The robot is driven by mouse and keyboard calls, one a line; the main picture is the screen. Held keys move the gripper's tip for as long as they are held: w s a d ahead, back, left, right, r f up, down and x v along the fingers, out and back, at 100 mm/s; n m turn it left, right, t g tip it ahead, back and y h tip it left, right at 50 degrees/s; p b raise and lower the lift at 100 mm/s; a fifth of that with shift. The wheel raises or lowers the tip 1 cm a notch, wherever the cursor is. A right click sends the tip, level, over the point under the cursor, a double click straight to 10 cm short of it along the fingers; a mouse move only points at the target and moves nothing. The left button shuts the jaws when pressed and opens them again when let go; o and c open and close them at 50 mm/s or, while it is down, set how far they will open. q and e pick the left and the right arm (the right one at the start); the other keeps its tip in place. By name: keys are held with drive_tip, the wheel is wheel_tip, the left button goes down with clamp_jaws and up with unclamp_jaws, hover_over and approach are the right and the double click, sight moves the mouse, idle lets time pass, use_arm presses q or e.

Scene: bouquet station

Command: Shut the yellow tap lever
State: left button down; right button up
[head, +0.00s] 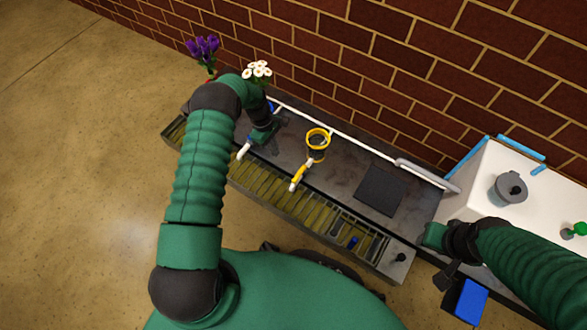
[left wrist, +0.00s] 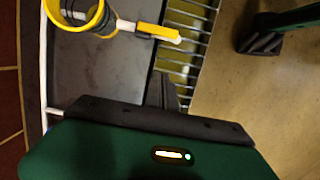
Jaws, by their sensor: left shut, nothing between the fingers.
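The yellow tap has a yellow ring (head: 318,138) on a dark body, on the dark counter. Its yellow lever (head: 301,174), with a white tip, points out from the counter over the slatted trough. In the left wrist view, the lever (left wrist: 158,31) and ring (left wrist: 72,14) are at the top. My left gripper (head: 260,137) is left of the yellow tap in the head view. Its dark fingers (left wrist: 167,90) are shut and empty, apart from the lever. My right gripper (head: 447,272) is by the counter's right end, its jaws unclear.
A white lever (head: 243,151) and part of a blue ring (head: 270,107) show beside my left gripper. A white rail (head: 340,132) runs along the brick wall. Purple flowers (head: 203,47) and white flowers (head: 257,70) stand behind. A dark square plate (head: 380,191) lies right of the yellow tap.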

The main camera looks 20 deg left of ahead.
use_arm(q)
drive_tip(key=b+x, duration=0.7)
drive_tip(key=x, duration=0.4)
drive_tip(key=shift+a+f, duration=0.1)
drive_tip(key=shift+a, duration=0.1)
drive_tip(key=d, duration=0.1)
drive_tip(key=d+b, duration=0.1)
drive_tip(key=shift+s+d+r, duration=0.15)
drive_tip(key=shift+d+r, duration=0.15)
drive_tip(key=shift+d, duration=0.05)
drive_tip(key=shift+s+d+r, duration=0.15)
drive_tip(key=shift+d, duration=0.45)
drive_tip(key=shift+r, duration=0.1)
